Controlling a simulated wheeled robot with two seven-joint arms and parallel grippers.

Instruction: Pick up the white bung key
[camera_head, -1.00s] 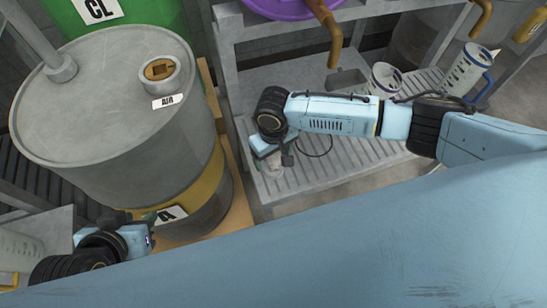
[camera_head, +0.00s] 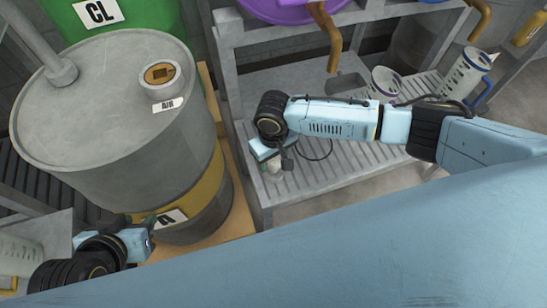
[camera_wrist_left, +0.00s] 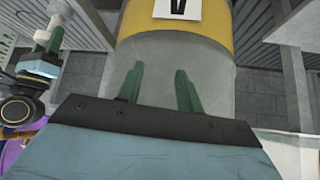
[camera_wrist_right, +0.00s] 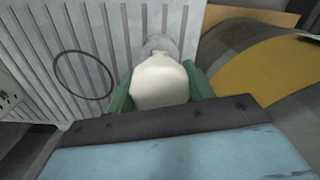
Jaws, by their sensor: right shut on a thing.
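The white bung key (camera_wrist_right: 160,82) is between the green fingers of my right gripper (camera_wrist_right: 160,90) in the right wrist view. The fingers are shut on its sides, and the slatted rack is behind it. In the head view the key (camera_head: 273,164) shows small below my right gripper (camera_head: 272,160), over the front left of the rack. I cannot tell if it touches the rack. My left gripper (camera_wrist_left: 155,85) is open and empty in front of the drum. In the head view my left gripper (camera_head: 152,222) is low at the left, its fingers partly hidden.
A grey drum (camera_head: 95,110) with a yellow band stands left of the rack (camera_head: 345,165). A black ring (camera_wrist_right: 84,75) lies on the slats. Two measuring jugs (camera_head: 385,82) (camera_head: 466,72) stand at the rack's right. Brown taps (camera_head: 328,40) hang above.

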